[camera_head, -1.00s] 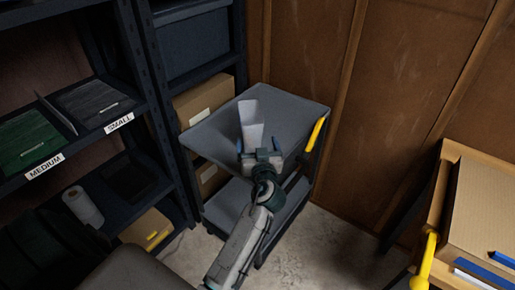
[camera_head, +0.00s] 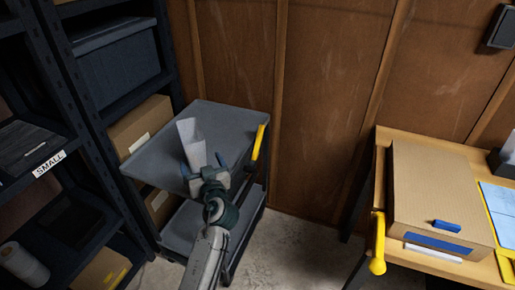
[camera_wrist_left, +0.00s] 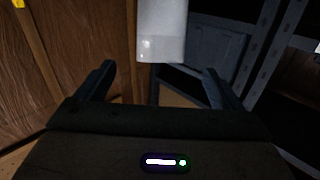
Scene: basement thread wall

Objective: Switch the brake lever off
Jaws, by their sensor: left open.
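Two yellow levers show in the head view, and I cannot tell which is the brake lever. One yellow lever (camera_head: 258,142) is tilted at the right edge of the grey cart (camera_head: 230,114). The other yellow lever (camera_head: 378,243) hangs at the left side of the workbench. My left gripper (camera_head: 203,166) is over the cart, open, left of the cart's lever and apart from it. In the left wrist view its jaws (camera_wrist_left: 158,82) are spread with nothing clamped. A white tapered object (camera_head: 192,143) is just beyond them, also in the wrist view (camera_wrist_left: 162,30). My right gripper is not in view.
A dark shelf rack (camera_head: 85,130) with boxes stands close on the cart's left. A wooden wall (camera_head: 325,100) is behind. The workbench (camera_head: 420,135) at right carries a cardboard box (camera_head: 435,190) and a blue item (camera_head: 447,226). Bare floor (camera_head: 290,245) lies between cart and bench.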

